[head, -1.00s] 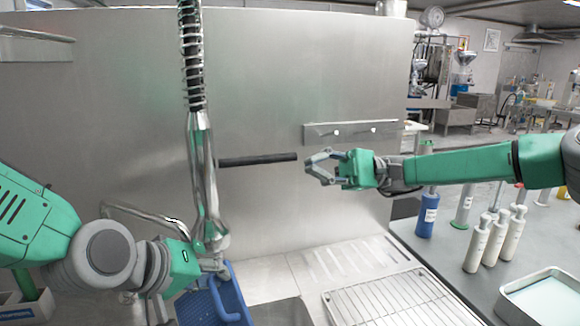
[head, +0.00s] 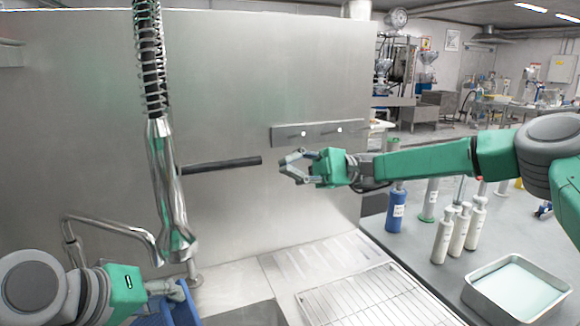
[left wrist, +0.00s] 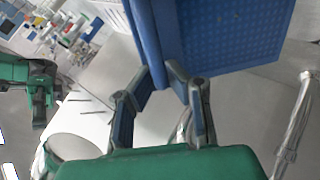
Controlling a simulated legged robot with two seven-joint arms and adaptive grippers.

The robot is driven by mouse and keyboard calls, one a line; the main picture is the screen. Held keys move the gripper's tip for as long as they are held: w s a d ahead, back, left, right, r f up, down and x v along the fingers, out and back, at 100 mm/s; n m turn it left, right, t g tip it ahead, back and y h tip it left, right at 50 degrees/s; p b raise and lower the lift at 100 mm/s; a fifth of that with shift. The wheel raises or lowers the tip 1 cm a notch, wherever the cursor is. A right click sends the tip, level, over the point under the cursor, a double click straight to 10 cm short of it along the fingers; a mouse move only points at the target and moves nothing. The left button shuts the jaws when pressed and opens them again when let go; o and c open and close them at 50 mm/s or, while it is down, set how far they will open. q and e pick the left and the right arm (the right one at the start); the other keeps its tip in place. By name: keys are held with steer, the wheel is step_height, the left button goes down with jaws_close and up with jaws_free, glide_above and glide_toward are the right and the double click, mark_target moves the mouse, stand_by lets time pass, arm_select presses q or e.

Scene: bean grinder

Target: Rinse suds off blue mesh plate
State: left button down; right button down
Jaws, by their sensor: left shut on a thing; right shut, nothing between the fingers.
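The blue mesh plate (head: 183,306) shows at the lower left of the head view, mostly cut off or hidden by my left gripper. In the left wrist view the plate (left wrist: 240,35) fills the top right, with a fine mesh face and a raised side wall. My left gripper (head: 172,287) is shut on its edge; its fingers also show in the left wrist view (left wrist: 166,75). The metal spray head (head: 172,205) hangs above and near the plate. I see no water or suds clearly. My right gripper (head: 286,165) is shut and empty before the back panel.
A wire drying rack (head: 375,300) lies right of the sink basin (head: 245,315). A black bar (head: 222,164) projects beside the spray hose. Bottles (head: 443,236) and a metal tray (head: 515,290) of pale liquid stand on the right counter.

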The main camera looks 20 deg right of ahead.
arm_select(q)
steer(key=shift+s+a+p, duration=0.15)
steer(key=shift+s+a, duration=0.6)
steer(key=shift+a, duration=0.2)
steer(key=shift+s+a+p, duration=0.15)
steer(key=shift+s+a, duration=0.55)
steer(key=shift+a, duration=0.25)
steer(key=p+v, duration=0.4)
steer(key=v, duration=0.2)
steer(key=shift+s+a, duration=0.2)
stand_by(1.3)
